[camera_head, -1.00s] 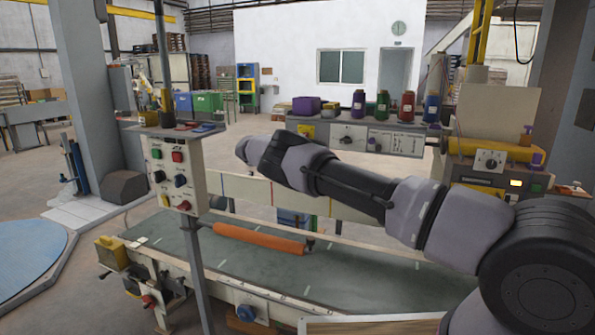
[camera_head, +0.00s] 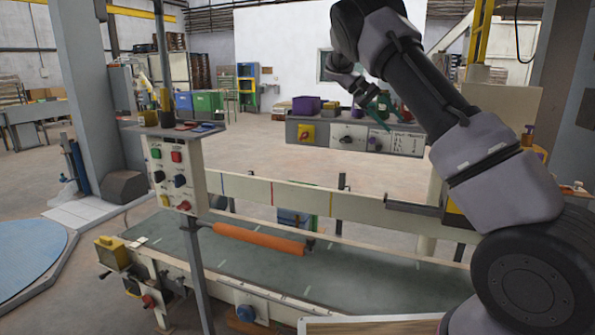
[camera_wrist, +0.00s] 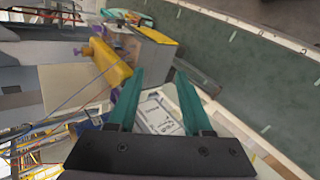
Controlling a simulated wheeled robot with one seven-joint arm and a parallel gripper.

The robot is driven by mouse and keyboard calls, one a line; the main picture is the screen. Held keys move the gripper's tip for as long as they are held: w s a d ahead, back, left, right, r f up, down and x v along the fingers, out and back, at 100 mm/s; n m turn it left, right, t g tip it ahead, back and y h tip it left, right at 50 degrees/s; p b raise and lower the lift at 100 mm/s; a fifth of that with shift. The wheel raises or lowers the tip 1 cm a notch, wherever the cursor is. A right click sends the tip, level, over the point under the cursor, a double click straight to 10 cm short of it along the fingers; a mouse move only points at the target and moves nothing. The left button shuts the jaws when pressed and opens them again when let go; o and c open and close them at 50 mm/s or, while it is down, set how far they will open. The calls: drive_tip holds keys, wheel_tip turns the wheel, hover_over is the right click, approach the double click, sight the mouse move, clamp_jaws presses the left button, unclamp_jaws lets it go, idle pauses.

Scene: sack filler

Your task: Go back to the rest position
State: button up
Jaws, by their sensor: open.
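Beyond the fingers are a yellow cylinder (camera_wrist: 108,62) and a grey-and-yellow machine box (camera_wrist: 150,50).
The conveyor belt (camera_head: 260,262) with an orange roller (camera_head: 258,239) lies below my arm. A control box (camera_head: 176,172) on a post stands at left. The control panel (camera_head: 345,136) stands behind, with a purple item (camera_head: 306,105) on top. Open floor lies at left.

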drive_tip(key=s+d+r+t+y, duration=0.2)
drive_tip(key=s+r+y, duration=0.2)
drive_tip(key=s, duration=0.5)
drive_tip(key=s+d+r+t+y, duration=0.15)
drive_tip(key=s+r+y, duration=0.25)
drive_tip(key=s, duration=0.4)
drive_tip(key=s+a+m+t+y, duration=0.1)
drive_tip(key=s+a+t, duration=0.2)
drive_tip(key=s, duration=0.6)
drive_tip(key=s+a+m+t+y, duration=0.1)
drive_tip(key=s+a+t, duration=0.3)
drive_tip(key=s, duration=0.6)
drive_tip(key=shift+s+a+y, duration=0.25)
drive_tip(key=shift+s+y, duration=0.05)
drive_tip(key=shift+y, duration=0.2)
